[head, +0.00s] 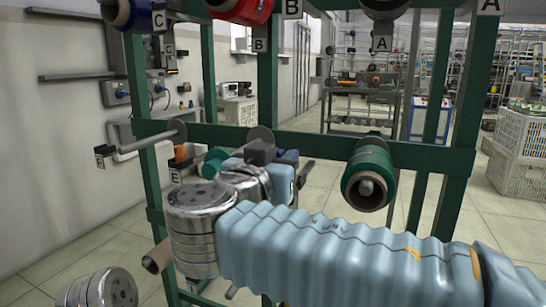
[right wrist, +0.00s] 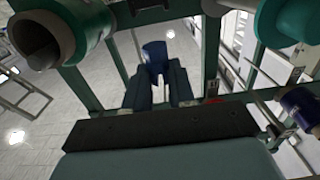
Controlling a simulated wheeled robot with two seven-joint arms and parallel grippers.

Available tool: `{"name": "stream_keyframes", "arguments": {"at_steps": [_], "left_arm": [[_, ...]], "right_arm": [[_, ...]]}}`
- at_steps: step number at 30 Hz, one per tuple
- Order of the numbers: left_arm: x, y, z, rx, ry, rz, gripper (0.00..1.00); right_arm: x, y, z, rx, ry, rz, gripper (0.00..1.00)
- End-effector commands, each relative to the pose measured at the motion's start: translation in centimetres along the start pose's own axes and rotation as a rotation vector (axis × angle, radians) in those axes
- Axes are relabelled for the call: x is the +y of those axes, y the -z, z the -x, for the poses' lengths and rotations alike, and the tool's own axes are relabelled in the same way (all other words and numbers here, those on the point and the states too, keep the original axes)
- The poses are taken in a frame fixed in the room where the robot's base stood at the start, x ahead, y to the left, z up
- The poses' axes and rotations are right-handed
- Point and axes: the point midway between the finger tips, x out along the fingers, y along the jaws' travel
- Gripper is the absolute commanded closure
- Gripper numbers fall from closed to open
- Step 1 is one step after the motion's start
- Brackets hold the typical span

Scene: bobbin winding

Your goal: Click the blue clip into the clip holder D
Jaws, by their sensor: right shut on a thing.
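My right gripper (head: 304,173) is at the front of the green rack, left of the green spool on the lower bar. In the right wrist view, its two dark fingers (right wrist: 158,88) are shut on the blue clip (right wrist: 154,52), which sticks out beyond the fingertips. I cannot make the clip out in the head view, where my own wrist and gripper body cover much of that area. No label D is readable in either view, so I cannot tell which part is the clip holder D. My left gripper is out of view.
The green rack bar (head: 322,145) crosses behind my right gripper. A green spool (head: 368,172) hangs from it at the right. Blue (head: 130,12) and red (head: 240,8) spools hang above. A bare rod (head: 150,140) by label F sticks out at the left. Crates (head: 518,150) stand far right.

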Motion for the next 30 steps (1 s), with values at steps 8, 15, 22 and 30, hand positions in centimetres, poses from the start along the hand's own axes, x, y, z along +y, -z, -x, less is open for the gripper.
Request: {"name": "stream_keyframes", "arguments": {"at_steps": [8, 15, 22, 30], "left_arm": [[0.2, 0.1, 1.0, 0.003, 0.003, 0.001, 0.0], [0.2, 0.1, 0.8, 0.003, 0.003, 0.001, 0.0], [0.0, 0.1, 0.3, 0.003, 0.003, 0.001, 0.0], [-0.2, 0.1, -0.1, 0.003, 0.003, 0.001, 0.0]], "right_arm": [[0.0, 0.0, -2.1, 0.0, 0.0, 0.0, 1.0], [0.0, -0.1, -2.5, 0.0, -0.001, -0.001, 1.0], [0.0, -0.1, -3.5, 0.0, -0.002, -0.001, 1.0], [0.0, -0.1, -4.7, 0.0, -0.002, -0.001, 1.0]]}}
